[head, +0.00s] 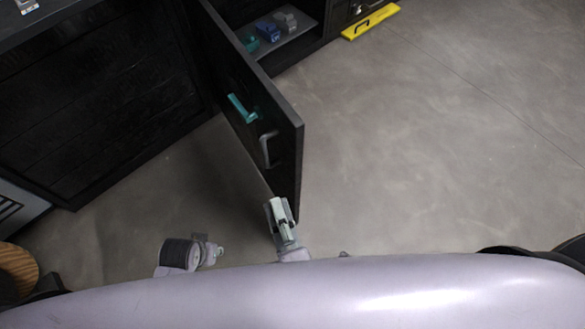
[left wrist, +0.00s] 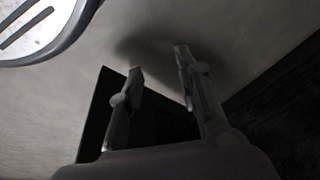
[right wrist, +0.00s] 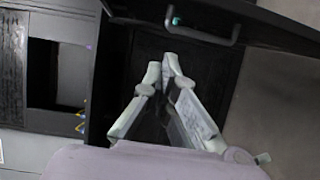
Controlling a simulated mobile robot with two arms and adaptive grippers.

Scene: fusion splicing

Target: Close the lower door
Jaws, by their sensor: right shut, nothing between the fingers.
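The lower door (head: 245,95) is a black panel standing wide open, swung out from the dark cabinet toward me. Its face carries a grey bar handle (head: 268,148) and a teal lever (head: 241,108). My right gripper (head: 278,203) is shut and empty by the door's near bottom corner; I cannot tell if it touches. In the right wrist view its fingertips (right wrist: 162,66) meet in front of a dark panel, below the grey handle (right wrist: 205,32). My left gripper (head: 210,250) is low, to the left of the right one. In the left wrist view its fingers (left wrist: 158,62) are apart and empty.
A shelf (head: 290,45) inside the cabinet holds a teal item (head: 251,44), a blue item (head: 267,31) and a grey item (head: 285,20). A yellow bar-shaped tool (head: 370,22) lies at the cabinet's foot. The concrete floor (head: 430,140) to the right is clear.

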